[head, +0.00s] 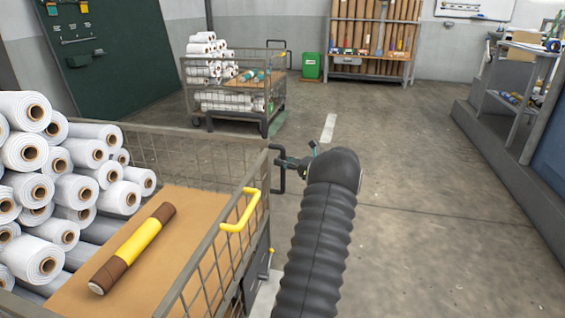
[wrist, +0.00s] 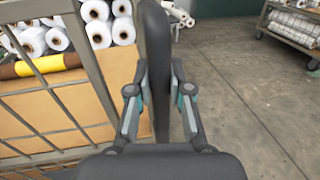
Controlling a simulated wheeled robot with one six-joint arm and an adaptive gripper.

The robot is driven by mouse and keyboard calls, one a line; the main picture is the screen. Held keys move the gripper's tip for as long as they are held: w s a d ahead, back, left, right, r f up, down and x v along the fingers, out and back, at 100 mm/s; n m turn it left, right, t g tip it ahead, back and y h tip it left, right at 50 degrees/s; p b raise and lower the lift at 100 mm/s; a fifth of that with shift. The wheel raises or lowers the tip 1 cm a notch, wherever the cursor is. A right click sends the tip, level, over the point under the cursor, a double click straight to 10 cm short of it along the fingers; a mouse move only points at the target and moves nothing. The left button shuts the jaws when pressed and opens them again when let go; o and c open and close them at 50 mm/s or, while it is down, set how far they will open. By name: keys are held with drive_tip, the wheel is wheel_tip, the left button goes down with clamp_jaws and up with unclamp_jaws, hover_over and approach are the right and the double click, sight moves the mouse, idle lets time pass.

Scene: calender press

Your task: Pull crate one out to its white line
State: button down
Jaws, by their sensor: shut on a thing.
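A wire-mesh crate (head: 266,192) stands in the near left of the head view, and its bars also show in the wrist view (wrist: 90,62). No number is readable on it, so I cannot tell by label that it is crate one. A dark upright handle (head: 282,181) sticks out from its corner. My gripper (head: 293,163) is at this handle. In the wrist view my gripper (wrist: 160,92) is shut on the dark handle (wrist: 156,35), one finger on each side. A short white line (head: 328,127) lies on the floor beyond the crate. Another pale strip (head: 265,296) shows beside the crate, partly hidden.
White rolls (head: 75,190) and a brown-and-yellow roll (head: 134,247) lie in the crate. A yellow grip (head: 241,211) sits on its rail. A second loaded cage (head: 283,88) stands farther back. A grey platform (head: 490,145) edges the right. The floor between is clear.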

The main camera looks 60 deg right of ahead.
drive_tip(key=shift+w, duration=0.15)
drive_tip(key=c, duration=1.1)
unclamp_jaws()
drive_tip(key=shift+w+a, duration=0.1)
drive_tip(key=shift+o, duration=0.2)
drive_tip(key=shift+s, duration=0.2)
drive_tip(key=s+d, duration=0.2)
drive_tip(key=s, duration=0.9)
drive_tip(key=shift+s, duration=0.35)
drive_tip(key=shift+a, duration=0.1)
